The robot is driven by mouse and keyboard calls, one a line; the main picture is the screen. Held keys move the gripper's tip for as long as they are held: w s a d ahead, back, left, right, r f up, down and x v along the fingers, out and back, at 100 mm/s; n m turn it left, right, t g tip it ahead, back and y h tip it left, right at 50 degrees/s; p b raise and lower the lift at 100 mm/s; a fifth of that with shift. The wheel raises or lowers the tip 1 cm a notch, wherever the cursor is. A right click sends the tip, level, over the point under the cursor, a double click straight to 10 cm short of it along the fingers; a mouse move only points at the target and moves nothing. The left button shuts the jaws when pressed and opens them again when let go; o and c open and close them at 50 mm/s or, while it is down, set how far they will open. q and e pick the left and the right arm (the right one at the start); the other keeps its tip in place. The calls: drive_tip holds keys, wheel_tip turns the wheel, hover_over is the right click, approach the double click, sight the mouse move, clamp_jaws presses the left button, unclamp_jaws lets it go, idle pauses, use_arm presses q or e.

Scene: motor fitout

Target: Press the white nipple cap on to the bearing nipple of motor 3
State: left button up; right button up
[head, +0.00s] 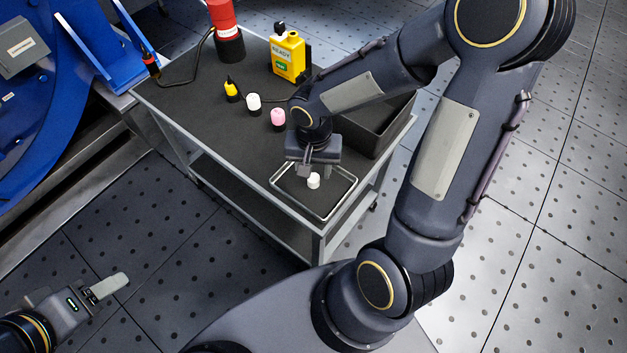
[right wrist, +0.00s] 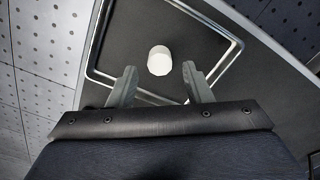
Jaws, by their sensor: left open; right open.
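The white nipple cap (head: 314,181) sits in a shallow metal-rimmed tray (head: 338,208) at the near corner of the cart top. In the right wrist view the cap (right wrist: 159,60) lies ahead of and between the open fingers of my right gripper (right wrist: 163,86), touching neither. In the head view my right gripper (head: 317,172) points down over the tray just behind the cap. My left gripper (head: 108,287) is low at the left, open and empty, away from the cart. Motor 3 and its bearing nipple cannot be identified in these views.
On the dark cart top (head: 185,97) stand a yellow READY box (head: 288,57), a red cylinder (head: 222,15), and small yellow (head: 232,90), white (head: 254,103) and pink (head: 278,117) topped items. A dark bin (head: 375,137) stands at right. Blue machinery (head: 60,100) is at left.

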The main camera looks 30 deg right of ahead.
sight(314, 177)
wheel_tip(314, 177, down, 3)
drive_tip(key=shift+f+b, duration=0.15)
drive_tip(key=shift+b, duration=0.15)
drive_tip(key=shift+c, duration=0.5)
drive_tip(key=c, duration=0.8)
